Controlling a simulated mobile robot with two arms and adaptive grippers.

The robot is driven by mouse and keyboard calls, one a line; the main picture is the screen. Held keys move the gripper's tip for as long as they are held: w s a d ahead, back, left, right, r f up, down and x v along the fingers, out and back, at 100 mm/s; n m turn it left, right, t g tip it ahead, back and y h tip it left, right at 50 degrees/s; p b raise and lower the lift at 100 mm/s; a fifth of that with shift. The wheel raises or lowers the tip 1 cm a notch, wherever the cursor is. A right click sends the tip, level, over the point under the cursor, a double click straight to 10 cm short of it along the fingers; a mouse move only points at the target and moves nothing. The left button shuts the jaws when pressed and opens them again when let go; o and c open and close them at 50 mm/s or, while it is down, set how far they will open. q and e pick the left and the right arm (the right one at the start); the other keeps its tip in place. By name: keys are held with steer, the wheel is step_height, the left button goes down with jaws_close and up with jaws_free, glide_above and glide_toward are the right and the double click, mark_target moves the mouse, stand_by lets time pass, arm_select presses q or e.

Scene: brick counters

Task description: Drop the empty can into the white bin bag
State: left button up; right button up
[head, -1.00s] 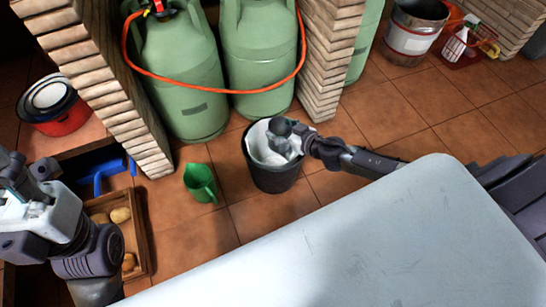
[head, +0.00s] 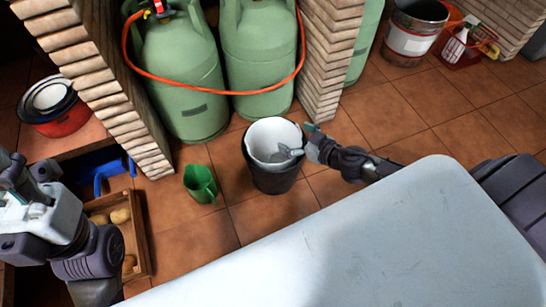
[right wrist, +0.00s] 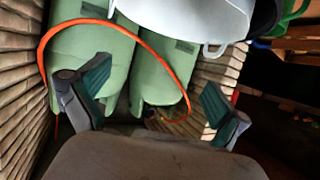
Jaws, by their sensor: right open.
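The white bin bag (head: 272,135) lines a round dark bin (head: 275,180) on the tiled floor. The bag also shows at the top of the right wrist view (right wrist: 190,18). My right gripper (head: 300,139) is at the bin's right rim, its fingers apart, with one finger over the bag's mouth. In the right wrist view the gripper (right wrist: 155,90) has nothing between its fingers. I cannot make out the can in any view; the bottom of the bag is partly hidden. My left arm is at the left edge; its fingers cannot be made out clearly.
A green jug (head: 200,183) stands left of the bin. Green gas cylinders (head: 258,65) with an orange hose are behind it, between brick pillars (head: 330,60). A pale tabletop (head: 330,245) fills the front. A wooden crate (head: 138,235) is at left. Open floor lies at right.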

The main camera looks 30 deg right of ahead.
steer(key=v, duration=0.5)
steer(key=shift+s+d+r, duration=0.15)
steer(key=shift+s, duration=0.15)
